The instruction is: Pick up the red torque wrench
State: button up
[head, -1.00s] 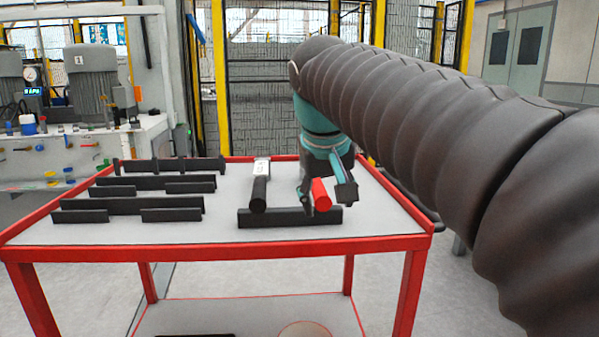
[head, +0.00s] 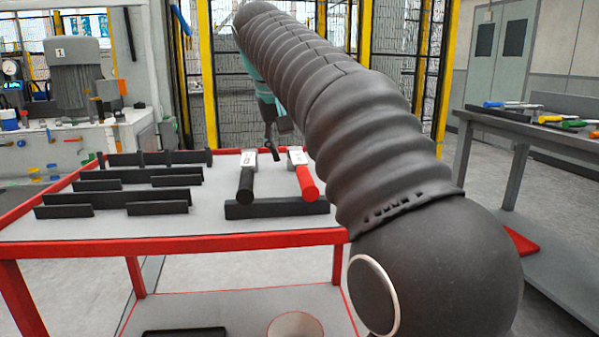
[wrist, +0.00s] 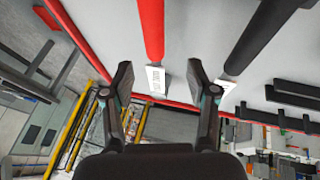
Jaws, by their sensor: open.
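The red torque wrench (head: 309,187) lies on the red-rimmed cart, its red handle end toward me over a low black bar (head: 277,209) and its pale labelled part behind. In the wrist view its red handle (wrist: 150,28) runs down from the top edge, and its white label shows between my fingertips. My gripper (head: 271,146) is past the far end of the wrenches in the head view. In the wrist view my gripper (wrist: 159,68) has its two fingers wide apart with nothing held between them. I cannot tell its height above the wrench.
A black-handled wrench (head: 246,184) lies parallel, left of the red one. Low black rails (head: 118,203) stand on the cart's left (head: 200,246). A round container (head: 295,325) is on the lower shelf. A bench with coloured tools (head: 540,118) stands right. Yellow-posted fencing (head: 208,80) is behind.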

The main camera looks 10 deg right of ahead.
aim_at(303, 171)
jog(key=shift+x, duration=1.25)
jog(key=x, duration=0.2)
jog(key=b+x, duration=0.1)
jog(key=x, duration=0.1)
jog(key=shift+s+d+r, duration=0.1)
jog(key=shift+s+d, duration=0.05)
jog(key=shift+d, duration=0.15)
jog(key=shift+w+d+f, duration=0.2)
jog(key=shift+w+f, duration=0.05)
jog(key=shift+f, duration=0.3)
grip_shut()
